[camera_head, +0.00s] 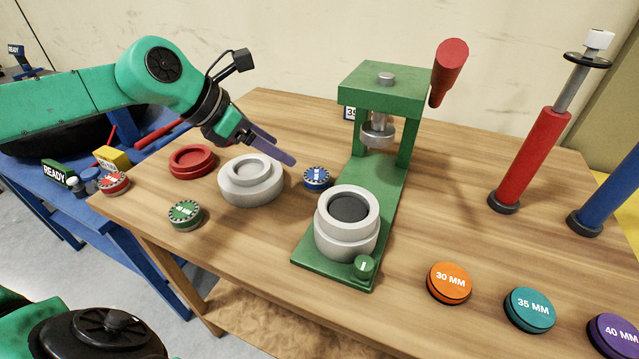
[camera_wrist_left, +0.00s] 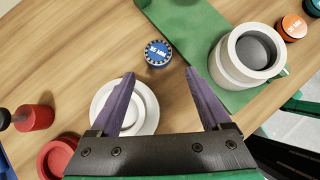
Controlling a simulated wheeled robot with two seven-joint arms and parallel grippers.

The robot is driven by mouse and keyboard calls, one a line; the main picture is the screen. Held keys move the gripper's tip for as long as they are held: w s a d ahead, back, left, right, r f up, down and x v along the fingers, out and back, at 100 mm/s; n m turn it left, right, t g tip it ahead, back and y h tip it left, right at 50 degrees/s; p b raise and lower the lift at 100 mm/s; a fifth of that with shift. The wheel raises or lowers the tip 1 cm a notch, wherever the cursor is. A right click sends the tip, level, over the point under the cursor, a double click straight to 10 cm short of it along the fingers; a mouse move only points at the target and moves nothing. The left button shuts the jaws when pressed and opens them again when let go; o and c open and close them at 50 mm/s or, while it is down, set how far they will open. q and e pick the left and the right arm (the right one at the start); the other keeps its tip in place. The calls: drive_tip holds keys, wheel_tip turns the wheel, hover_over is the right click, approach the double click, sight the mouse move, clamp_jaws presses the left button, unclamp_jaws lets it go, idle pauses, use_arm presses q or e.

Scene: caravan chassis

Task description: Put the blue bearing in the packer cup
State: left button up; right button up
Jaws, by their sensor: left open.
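The blue bearing (camera_head: 316,178) is a small blue disc with a pale patterned rim. It lies on the wooden table between the white stepped ring and the green press, and it also shows in the left wrist view (camera_wrist_left: 158,53). The packer cup is probably the pale grey cup (camera_head: 347,225) with a dark inside, standing on the press base; it shows too in the left wrist view (camera_wrist_left: 247,55). My left gripper (camera_head: 289,160) is open and empty, above the table just left of the blue bearing. In the wrist view the bearing lies beyond and between its purple fingertips (camera_wrist_left: 160,72). My right gripper is not in view.
The green press (camera_head: 385,82) with a red handle rises behind the cup. A white stepped ring (camera_head: 230,191), red dish (camera_head: 192,161), green bearing (camera_head: 185,214) and red bearing (camera_head: 113,183) stand left. Labelled discs (camera_head: 449,282) lie front right; red and blue pumps stand at right.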

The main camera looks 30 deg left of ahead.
use_arm(q)
drive_tip(key=p, duration=0.1)
approach(316, 175)
drive_tip(key=x, duration=0.4)
drive_tip(key=shift+w, duration=0.1)
drive_tip(key=x, duration=0.4)
drive_tip(key=shift+w+f, duration=0.2)
drive_tip(key=shift+f, duration=0.1)
drive_tip(key=shift+r, duration=0.1)
clamp_jaws()
